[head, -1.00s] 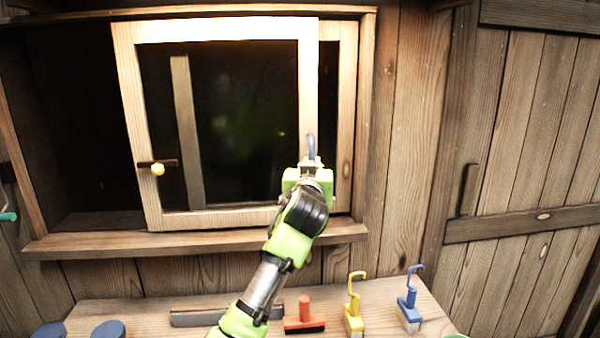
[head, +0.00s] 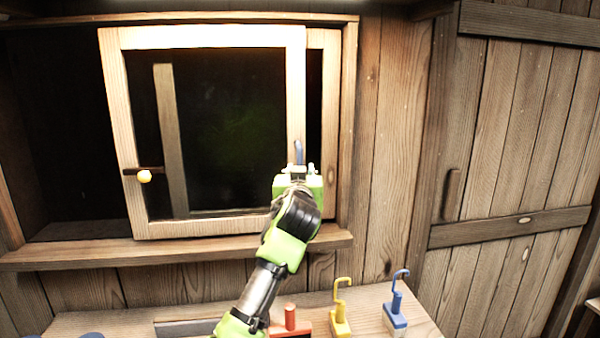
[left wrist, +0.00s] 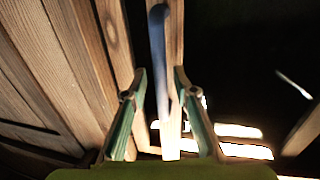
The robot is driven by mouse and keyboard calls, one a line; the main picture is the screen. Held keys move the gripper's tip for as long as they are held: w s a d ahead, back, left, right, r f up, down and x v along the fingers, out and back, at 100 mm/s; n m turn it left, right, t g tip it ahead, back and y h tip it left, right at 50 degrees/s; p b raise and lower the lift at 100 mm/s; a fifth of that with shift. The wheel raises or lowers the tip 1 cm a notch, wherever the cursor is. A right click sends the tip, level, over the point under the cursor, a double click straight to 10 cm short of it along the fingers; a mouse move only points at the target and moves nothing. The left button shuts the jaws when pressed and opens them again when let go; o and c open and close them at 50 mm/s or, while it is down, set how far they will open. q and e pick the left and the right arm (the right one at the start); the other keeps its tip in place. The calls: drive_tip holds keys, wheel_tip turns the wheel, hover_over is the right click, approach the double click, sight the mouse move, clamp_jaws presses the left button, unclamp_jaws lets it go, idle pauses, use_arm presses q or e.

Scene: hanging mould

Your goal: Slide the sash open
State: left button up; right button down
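The sash (head: 112,130) is a pale wooden frame with dark glass and a yellow knob (head: 144,176) on its left stile. It covers the middle and right of the opening, with a dark gap on its left. My left gripper (head: 298,168) is at the sash's right stile. A blue bar (head: 299,152) rises just above it. In the left wrist view the bar (left wrist: 159,40) stands between the spread fingers (left wrist: 159,72), with a gap visible on each side. I cannot tell how the bar is fixed. My right gripper is out of view.
A wooden sill (head: 80,254) runs below the sash. On the table (head: 365,295) stand a yellow hook tool (head: 341,310), a blue hook tool (head: 397,305) and a red-handled tool (head: 290,318). A plank door (head: 500,150) is at the right.

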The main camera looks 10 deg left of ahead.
use_arm(q)
drive_tip(key=shift+s, duration=0.15)
drive_tip(key=s+d, duration=0.1)
drive_tip(key=s, duration=1)
drive_tip(key=shift+s, duration=0.4)
